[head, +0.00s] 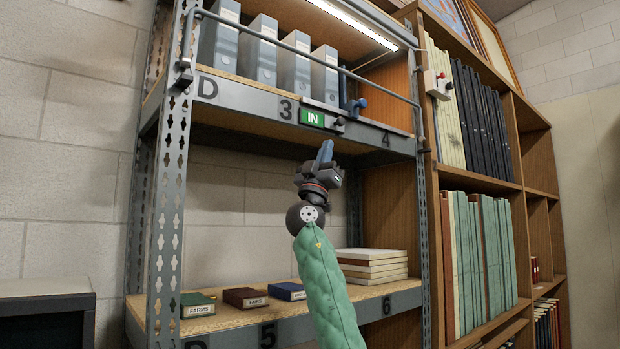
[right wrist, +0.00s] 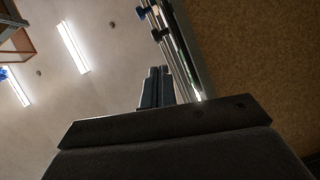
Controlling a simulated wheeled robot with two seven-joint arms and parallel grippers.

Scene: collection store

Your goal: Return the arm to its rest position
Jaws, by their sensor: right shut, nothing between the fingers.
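My right arm, in a green sleeve, rises in the middle of the head view. Its gripper (head: 325,152) points up, just below the upper shelf's front edge. The gripper is shut and empty. In the right wrist view the two fingers (right wrist: 156,85) stand side by side, closed together. A green IN sign (head: 312,118) sits on the shelf edge just above the gripper, between the numbers 3 and 4. My left gripper is not in view.
Grey box files (head: 262,50) stand on the upper shelf (head: 245,98) behind a metal rail (head: 300,50). Small labelled boxes (head: 245,298) and a stack of books (head: 372,265) lie on the lower shelf. A perforated post (head: 170,200) stands left; a wooden bookcase (head: 480,185) stands right.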

